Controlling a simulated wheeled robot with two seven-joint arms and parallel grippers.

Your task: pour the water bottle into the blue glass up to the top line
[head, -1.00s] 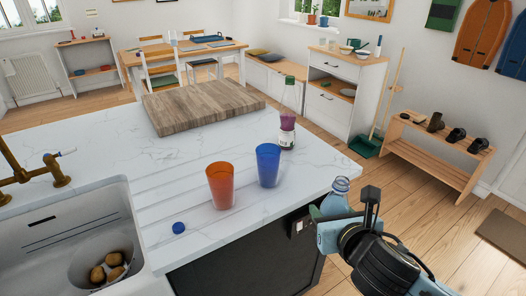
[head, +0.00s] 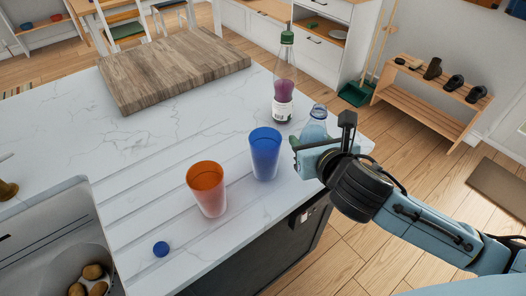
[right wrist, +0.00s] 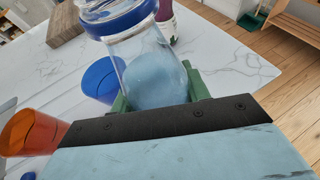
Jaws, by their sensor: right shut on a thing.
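The blue glass (head: 265,155) stands upright on the white counter; it also shows in the right wrist view (right wrist: 100,80). No line on it can be made out. My right gripper (head: 309,152) is shut on the clear water bottle (head: 315,124), just right of the blue glass and apart from it. The bottle is roughly upright, its open neck up, and pale blue water shows inside it in the right wrist view (right wrist: 152,75). The gripper hides its lower part. My left gripper is not in view.
An orange glass (head: 207,188) stands left of the blue glass. A blue cap (head: 161,249) lies near the sink (head: 60,205). A bottle with purple contents (head: 283,95) stands behind, and a wooden board (head: 172,68) lies farther back. The counter's front edge is close.

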